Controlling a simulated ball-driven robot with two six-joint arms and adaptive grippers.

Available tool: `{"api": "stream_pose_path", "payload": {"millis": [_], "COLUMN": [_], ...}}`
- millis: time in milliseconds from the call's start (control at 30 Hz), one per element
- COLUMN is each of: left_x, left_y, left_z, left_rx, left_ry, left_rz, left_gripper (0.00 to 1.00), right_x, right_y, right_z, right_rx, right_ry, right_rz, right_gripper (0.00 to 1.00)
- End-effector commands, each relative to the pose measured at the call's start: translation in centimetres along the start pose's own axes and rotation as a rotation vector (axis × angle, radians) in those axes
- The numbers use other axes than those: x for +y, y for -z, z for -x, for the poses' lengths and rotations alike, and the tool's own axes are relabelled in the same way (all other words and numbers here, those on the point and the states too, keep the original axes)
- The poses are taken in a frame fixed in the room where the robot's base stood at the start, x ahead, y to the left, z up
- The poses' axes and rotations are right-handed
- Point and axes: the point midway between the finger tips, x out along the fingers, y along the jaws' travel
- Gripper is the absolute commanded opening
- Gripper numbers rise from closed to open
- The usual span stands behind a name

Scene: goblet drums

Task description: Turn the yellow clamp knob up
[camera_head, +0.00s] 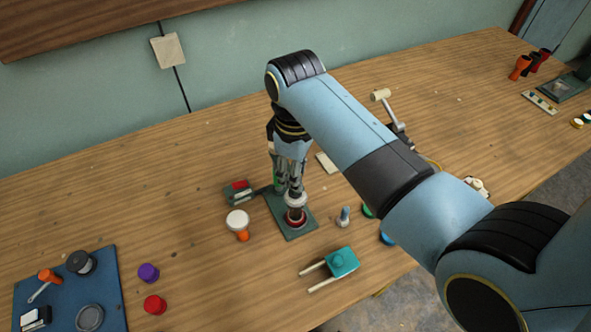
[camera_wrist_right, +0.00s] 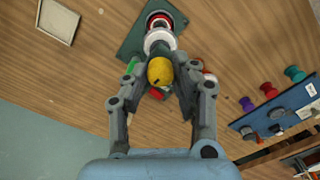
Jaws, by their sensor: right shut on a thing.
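The yellow clamp knob (camera_wrist_right: 159,71) sits between the fingertips of my right gripper (camera_wrist_right: 158,82), which is shut on it in the right wrist view. Just beyond the knob are a pale round collar (camera_wrist_right: 159,40) and a red ring (camera_wrist_right: 159,19) on a dark green plate (camera_wrist_right: 136,42). In the head view my right gripper (camera_head: 287,188) points down over the same plate (camera_head: 303,234). There the fingers hide the knob, while the pale collar (camera_head: 296,200) shows under them. My left gripper is not in view.
A white-topped orange piece (camera_head: 238,221) stands left of the plate, and a red and grey block (camera_head: 239,192) behind it. A teal piece with two prongs (camera_head: 341,262) lies in front. A blue board (camera_head: 68,290) with several parts is at the front left. The table's left middle is mostly clear.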

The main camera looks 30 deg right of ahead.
Motion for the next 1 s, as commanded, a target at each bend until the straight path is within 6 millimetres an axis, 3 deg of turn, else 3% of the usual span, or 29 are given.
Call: {"api": "stream_pose_path", "payload": {"millis": [300, 800, 833, 1000], "left_x": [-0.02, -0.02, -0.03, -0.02], "left_y": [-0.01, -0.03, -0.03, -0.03], "left_z": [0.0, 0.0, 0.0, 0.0], "left_rx": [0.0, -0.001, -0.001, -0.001], "left_ry": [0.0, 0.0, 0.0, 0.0], "left_rz": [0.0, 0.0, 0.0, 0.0], "left_gripper": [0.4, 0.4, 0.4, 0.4], "right_x": [0.0, -0.02, -0.02, -0.02], "right_y": [0.07, 0.07, 0.07, 0.05], "right_z": [0.06, 0.05, 0.05, 0.03], "right_rx": [0.002, 0.002, 0.002, 0.001], "right_ry": [0.0, 0.0, 0.0, 0.0], "right_rz": [0.104, 0.121, 0.121, 0.12], "right_gripper": [0.0, 0.0, 0.29, 0.5]}}
